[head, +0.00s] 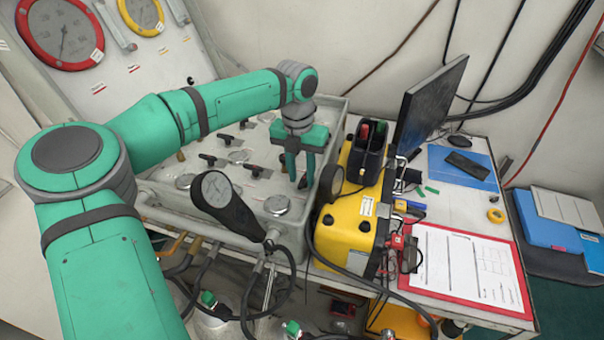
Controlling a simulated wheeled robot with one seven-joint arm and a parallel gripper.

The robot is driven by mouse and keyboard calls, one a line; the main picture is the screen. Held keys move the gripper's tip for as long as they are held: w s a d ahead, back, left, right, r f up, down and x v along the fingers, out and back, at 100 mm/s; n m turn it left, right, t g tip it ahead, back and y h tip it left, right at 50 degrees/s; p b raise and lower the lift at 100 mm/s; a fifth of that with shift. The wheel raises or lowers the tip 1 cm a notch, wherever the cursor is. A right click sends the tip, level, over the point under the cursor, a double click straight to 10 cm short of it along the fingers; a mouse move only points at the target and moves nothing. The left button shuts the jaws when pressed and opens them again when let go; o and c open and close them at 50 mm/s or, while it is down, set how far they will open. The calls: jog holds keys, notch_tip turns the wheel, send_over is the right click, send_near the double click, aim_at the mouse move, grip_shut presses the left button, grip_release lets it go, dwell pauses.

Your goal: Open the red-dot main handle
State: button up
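The grey air panel (232,185) lies in the middle of the head view, with several black handles and round gauges on its top. Black handles show at its left part (208,160) and near its middle (258,171). I cannot make out a red dot on any handle, so I cannot tell which is the red-dot main handle. My gripper (301,178) points down over the right part of the panel, its two green fingers apart. A small dark shape, perhaps a handle, shows between or behind the fingertips; I cannot tell whether they touch it.
A black handheld gauge (228,203) stands up at the panel's front. A yellow case (348,222) with a black top holder is close to my gripper's right. A monitor (430,105) and a red clipboard (463,268) are further right. Large dials (60,32) stand behind.

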notch_tip(320, 180, up, 11)
jog(key=shift+a, duration=0.2)
dwell(0.5)
jog(key=shift+w+f, duration=0.15)
